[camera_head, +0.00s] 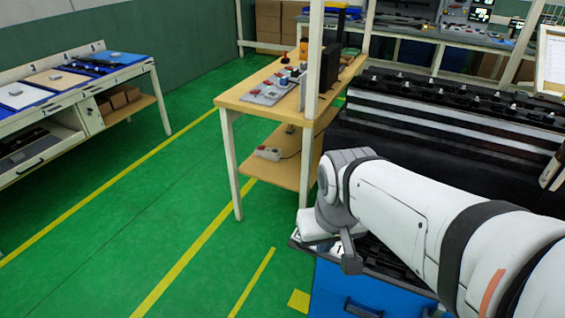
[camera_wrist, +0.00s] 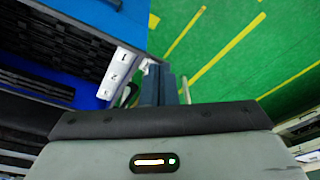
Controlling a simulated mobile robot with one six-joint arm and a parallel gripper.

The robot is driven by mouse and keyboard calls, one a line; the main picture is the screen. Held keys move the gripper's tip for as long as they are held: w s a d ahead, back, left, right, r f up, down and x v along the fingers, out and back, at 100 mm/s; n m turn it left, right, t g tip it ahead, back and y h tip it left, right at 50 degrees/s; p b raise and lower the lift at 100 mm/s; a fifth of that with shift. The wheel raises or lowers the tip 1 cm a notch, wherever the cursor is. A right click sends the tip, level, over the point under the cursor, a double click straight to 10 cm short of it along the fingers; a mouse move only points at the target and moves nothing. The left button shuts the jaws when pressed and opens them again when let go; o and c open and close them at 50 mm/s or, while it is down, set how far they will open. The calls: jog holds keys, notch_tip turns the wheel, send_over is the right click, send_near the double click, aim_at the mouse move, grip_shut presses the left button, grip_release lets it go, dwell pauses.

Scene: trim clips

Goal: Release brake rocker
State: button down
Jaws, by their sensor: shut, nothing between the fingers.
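My gripper (camera_wrist: 160,72) is shut, with its two dark fingers together and nothing between them. In the head view my arm reaches down to the near corner of the blue cart (camera_head: 338,285), and its wrist hides part of that corner. In the wrist view a white plate with dark marks (camera_wrist: 119,73) lies just left of the fingers, at the edge of the blue cart. It may carry the brake rocker, but I cannot tell the rocker apart. A pale, curved part shows beside the fingers; whether they touch it is unclear.
The cart's top holds black ribbed trays (camera_wrist: 58,45). A long black rack (camera_head: 450,125) stands behind my arm. A wooden bench (camera_head: 240,98) with a button panel stands ahead. Green floor (camera_head: 130,215) with yellow lines is free to the left.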

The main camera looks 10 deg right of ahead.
jog(key=shift+d+r, duration=0.1)
jog(key=shift+d, duration=0.05)
jog(key=w+f+m+b, duration=0.1)
jog(key=w+f+m, duration=0.2)
jog(key=w, duration=0.5)
jog(key=w+f+m+h+b, duration=0.1)
jog(key=w+f+m, duration=0.3)
jog(key=w, duration=0.5)
jog(key=shift+w+d+f+t, duration=0.2)
jog(key=shift+d+f+t, duration=0.15)
jog(key=shift+f, duration=0.3)
